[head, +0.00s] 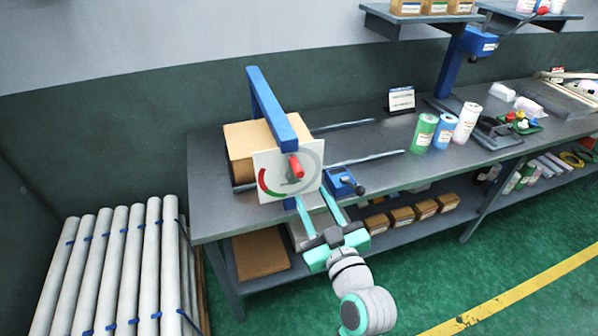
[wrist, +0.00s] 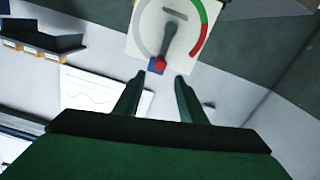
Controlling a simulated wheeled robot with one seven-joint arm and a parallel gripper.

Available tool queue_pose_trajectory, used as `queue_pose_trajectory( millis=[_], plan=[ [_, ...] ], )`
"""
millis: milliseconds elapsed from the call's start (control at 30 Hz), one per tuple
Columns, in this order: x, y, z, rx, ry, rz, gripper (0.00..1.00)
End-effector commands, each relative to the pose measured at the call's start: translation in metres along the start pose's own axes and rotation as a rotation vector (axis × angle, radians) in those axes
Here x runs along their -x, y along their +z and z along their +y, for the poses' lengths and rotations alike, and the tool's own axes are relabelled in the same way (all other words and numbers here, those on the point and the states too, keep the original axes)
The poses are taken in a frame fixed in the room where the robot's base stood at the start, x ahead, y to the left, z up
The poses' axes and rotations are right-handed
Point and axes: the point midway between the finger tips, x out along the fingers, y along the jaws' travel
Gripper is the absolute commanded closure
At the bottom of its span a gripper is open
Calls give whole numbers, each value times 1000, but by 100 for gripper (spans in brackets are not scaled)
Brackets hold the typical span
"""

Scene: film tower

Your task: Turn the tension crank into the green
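The tension crank has a red handle (head: 296,167) in front of a white dial plate (head: 273,160) on the blue frame. In the wrist view the red knob (wrist: 160,67) ends a grey crank arm (wrist: 169,42) that points down the picture. The dial (wrist: 147,18) there carries a grey arc, a green arc (wrist: 211,10) and a red arc (wrist: 198,42). My gripper (head: 316,195) is open and empty at the plate's lower right. In the wrist view its fingertips (wrist: 160,75) lie on either side of the knob, just short of it. I see no contact.
A brown box (head: 250,143) stands behind the plate under the blue frame (head: 268,105). A small blue device (head: 343,183) sits close to the right of my fingers. Green, blue and white cans (head: 446,130) stand farther right on the grey bench.

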Motion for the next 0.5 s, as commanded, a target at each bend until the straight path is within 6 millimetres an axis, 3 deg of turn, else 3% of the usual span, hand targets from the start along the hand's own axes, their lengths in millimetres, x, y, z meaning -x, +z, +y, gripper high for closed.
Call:
queue_pose_trajectory(
  millis=[167, 500],
  plan=[
    [-17, -2, 0, 2, -3, 2, 63],
    [-76, -2, 0, 1, -4, 2, 63]
  ],
)
